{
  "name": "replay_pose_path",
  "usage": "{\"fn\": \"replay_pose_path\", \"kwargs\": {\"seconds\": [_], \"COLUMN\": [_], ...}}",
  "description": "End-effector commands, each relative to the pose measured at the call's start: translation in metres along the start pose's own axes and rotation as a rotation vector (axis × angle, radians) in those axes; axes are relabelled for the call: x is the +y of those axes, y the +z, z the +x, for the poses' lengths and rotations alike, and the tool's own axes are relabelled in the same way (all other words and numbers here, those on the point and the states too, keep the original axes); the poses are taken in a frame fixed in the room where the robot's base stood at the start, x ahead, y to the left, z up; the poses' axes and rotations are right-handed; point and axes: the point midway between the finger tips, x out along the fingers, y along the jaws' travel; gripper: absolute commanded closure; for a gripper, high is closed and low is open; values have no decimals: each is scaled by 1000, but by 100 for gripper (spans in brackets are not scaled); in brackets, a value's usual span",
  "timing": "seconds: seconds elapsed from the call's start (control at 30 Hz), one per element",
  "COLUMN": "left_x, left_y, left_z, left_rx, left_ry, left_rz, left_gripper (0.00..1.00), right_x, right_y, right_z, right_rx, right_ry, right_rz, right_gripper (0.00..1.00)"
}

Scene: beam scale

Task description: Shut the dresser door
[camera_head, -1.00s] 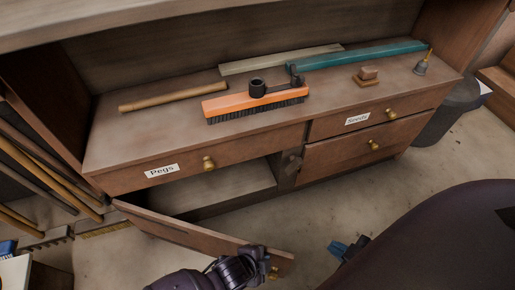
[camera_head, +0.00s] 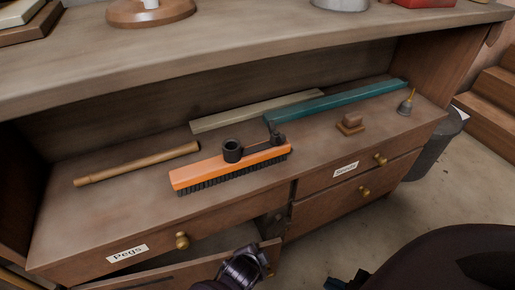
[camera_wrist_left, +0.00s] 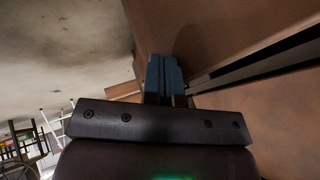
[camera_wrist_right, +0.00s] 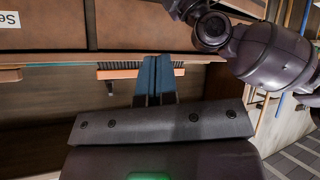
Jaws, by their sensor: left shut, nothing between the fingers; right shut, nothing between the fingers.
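The dresser door (camera_head: 190,268) is the brown panel under the drawer labelled "Pegs". It stands partly open, with a dark gap between its free right end and the dresser frame. My left wrist overlaps the door's right end in the head view. My left gripper (camera_wrist_left: 163,78) is shut and empty, its blue fingers close against brown wood; I cannot tell whether they touch. Its fingers are hidden in the head view. My right gripper (camera_head: 345,282) is barely in frame at the bottom, apart from the door. The right wrist view shows its blue fingers (camera_wrist_right: 154,80) shut and empty.
The dresser top (camera_head: 120,205) holds an orange brush (camera_head: 230,168), a wooden rod (camera_head: 135,165), a teal bar (camera_head: 340,102), a wooden block (camera_head: 350,124) and a small bell (camera_head: 406,103). The drawers look shut. Floor (camera_head: 350,235) is clear front right; a dark bin (camera_head: 435,145) stands beyond.

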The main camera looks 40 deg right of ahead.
Motion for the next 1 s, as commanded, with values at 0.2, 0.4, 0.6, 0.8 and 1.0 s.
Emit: {"fn": "replay_pose_path", "kwargs": {"seconds": [0.2, 0.4, 0.6, 0.8, 1.0], "left_x": [-14, -19, -19, -19, -14], "left_y": [0, -1, -1, 0, 3], "left_z": [9, 10, 10, 9, 1], "left_rx": [-16, -20, -20, -20, -23], "left_ry": [-15, -21, -22, -22, -26], "left_rz": [-33, -39, -39, -38, -39], "left_gripper": [100, 100, 100, 100, 100], "right_x": [1, 3, 4, 4, 4], "right_y": [1, -1, -2, -2, -7], "right_z": [0, -1, -1, -1, -3], "right_rx": [16, 28, 29, 26, 19], "right_ry": [4, 8, 8, 7, 7], "right_rz": [9, 9, 7, 5, -5], "right_gripper": [100, 100, 100, 100, 100]}}
